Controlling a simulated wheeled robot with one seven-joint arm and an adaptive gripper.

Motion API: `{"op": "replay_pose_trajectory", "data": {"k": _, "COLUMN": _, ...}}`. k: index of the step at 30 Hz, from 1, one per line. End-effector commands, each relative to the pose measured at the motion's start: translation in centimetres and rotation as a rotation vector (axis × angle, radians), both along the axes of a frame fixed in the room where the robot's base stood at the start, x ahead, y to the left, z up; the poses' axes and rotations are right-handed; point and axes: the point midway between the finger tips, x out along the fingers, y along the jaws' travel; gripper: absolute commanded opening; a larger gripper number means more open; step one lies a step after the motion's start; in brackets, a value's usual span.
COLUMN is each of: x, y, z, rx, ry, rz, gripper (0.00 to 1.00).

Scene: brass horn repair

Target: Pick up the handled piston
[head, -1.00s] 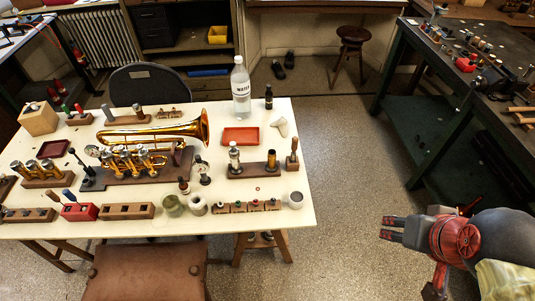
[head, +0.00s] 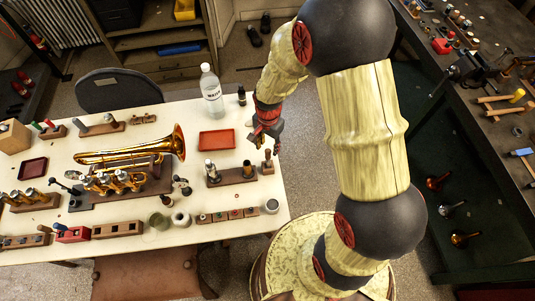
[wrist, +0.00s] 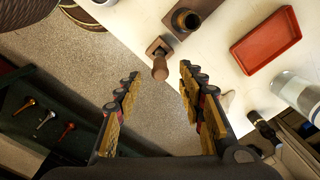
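My gripper (head: 264,132) hangs over the right edge of the cream table, fingers pointing down. In the wrist view my gripper (wrist: 158,82) is open and nothing is between its pads. A brown wooden handle (wrist: 160,69) stands upright on a small square base between and beyond the fingertips, not touched; it shows in the head view (head: 268,158). A silver piston-like part (head: 210,168) stands in a wooden block (head: 232,177) to its left, beside a dark brass-rimmed cylinder (head: 247,168). I cannot tell for sure which is the handled piston.
A red tray (head: 217,139) and water bottle (head: 211,92) stand behind the block. A brass horn (head: 130,152) lies to the left.

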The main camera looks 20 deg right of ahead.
Motion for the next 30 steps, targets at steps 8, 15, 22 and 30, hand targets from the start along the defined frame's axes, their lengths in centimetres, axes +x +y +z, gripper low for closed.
{"op": "replay_pose_trajectory", "data": {"k": 8, "x": -0.1, "y": 0.0, "z": -2.9, "rx": 0.0, "ry": 0.013, "rz": -0.024, "gripper": 0.4}}
{"op": "replay_pose_trajectory", "data": {"k": 15, "x": 0.0, "y": 0.0, "z": -4.8, "rx": 0.0, "ry": 0.013, "rz": -0.023, "gripper": 0.4}}
{"op": "replay_pose_trajectory", "data": {"k": 22, "x": 0.3, "y": 0.0, "z": -8.0, "rx": 0.0, "ry": 0.013, "rz": -0.023, "gripper": 0.4}}
{"op": "replay_pose_trajectory", "data": {"k": 30, "x": 0.3, "y": 0.0, "z": -8.5, "rx": 0.0, "ry": 0.009, "rz": -0.023, "gripper": 0.4}}
